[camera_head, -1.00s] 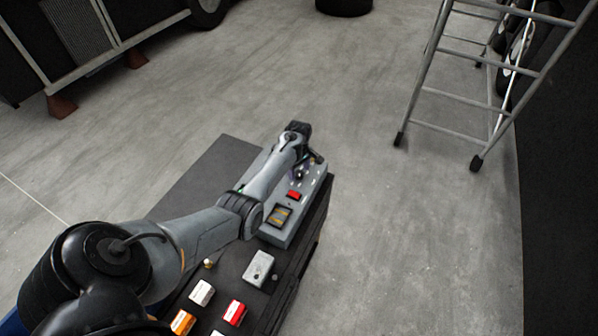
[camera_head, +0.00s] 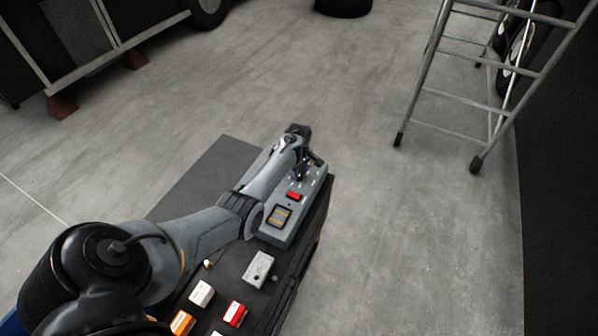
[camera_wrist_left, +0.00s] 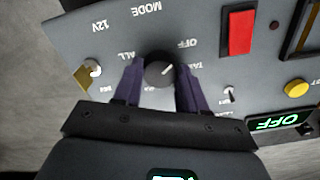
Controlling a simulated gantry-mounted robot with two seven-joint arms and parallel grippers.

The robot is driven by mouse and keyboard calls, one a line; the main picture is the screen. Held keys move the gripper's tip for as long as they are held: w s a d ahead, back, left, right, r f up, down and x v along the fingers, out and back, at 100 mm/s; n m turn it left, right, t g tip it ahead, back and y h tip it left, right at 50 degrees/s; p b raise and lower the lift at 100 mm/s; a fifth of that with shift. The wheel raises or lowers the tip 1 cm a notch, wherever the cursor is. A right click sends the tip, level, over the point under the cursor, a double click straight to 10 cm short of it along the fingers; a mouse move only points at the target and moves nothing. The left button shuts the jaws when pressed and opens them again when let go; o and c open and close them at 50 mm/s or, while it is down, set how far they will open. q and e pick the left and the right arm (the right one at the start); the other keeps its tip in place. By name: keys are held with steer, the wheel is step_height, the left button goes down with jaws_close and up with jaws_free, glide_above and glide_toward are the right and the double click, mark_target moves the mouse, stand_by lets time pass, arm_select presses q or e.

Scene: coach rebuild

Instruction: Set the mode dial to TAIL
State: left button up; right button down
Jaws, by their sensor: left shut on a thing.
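The grey control box (camera_head: 285,230) stands on the dark bench top, with my left arm reaching over it. My left gripper (camera_head: 302,170) is at the box's far end. In the left wrist view, its two purple fingers are shut on the black mode dial (camera_wrist_left: 158,71), one on each side. The panel appears upside down there, with MODE, OFF and ALL readable. A label starting TA is partly covered by the right-hand finger. The dial's white mark points right and slightly up, between OFF and that label. A green display (camera_wrist_left: 279,122) reads OFF. My right gripper is out of view.
A red switch (camera_wrist_left: 238,32), a yellow button (camera_wrist_left: 296,88) and a small toggle (camera_wrist_left: 229,94) share the panel. A key-like brass part (camera_wrist_left: 88,74) sits left of the dial. Small white, red and orange blocks lie on the near bench. A ladder (camera_head: 480,90) stands on the floor.

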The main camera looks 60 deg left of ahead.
arm_select(q)
steer(key=shift+r, duration=0.1)
steer(key=shift+m+p, duration=0.65)
steer(key=shift+m, duration=0.45)
steer(key=m+p, duration=0.1)
steer(key=m, duration=0.1)
steer(key=shift+m, duration=0.3)
steer(key=m+p, duration=0.1)
steer(key=m, duration=0.3)
steer(key=shift+m, duration=0.5)
steer(key=o, duration=1.1)
steer(key=shift+c, duration=0.2)
